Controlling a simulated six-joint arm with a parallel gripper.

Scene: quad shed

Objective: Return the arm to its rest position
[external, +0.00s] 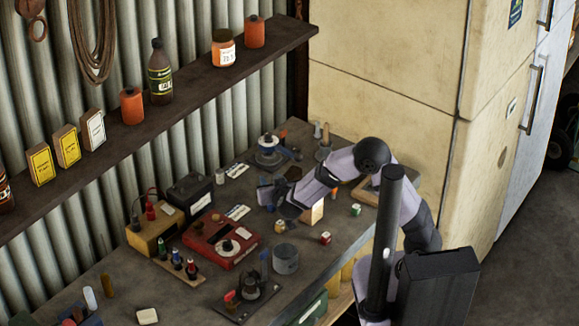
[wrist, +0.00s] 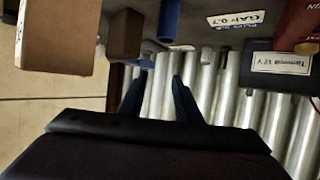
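My arm reaches left over the workbench (external: 190,291) in the external view, bent at the elbow. My gripper (external: 264,193) is above the middle of the bench, pointing toward the corrugated wall. In the wrist view the two dark blue fingers of my gripper (wrist: 158,78) stand apart with only the wall showing between them. My gripper is open and empty.
A wooden block (external: 312,213) stands below my forearm. A red device (external: 222,238), a black battery (external: 190,193) and a grey metal cup (external: 286,259) are nearby. A shelf (external: 210,78) with bottles and boxes runs along the wall (external: 205,140). A tall cream cabinet (external: 390,75) stands behind my arm.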

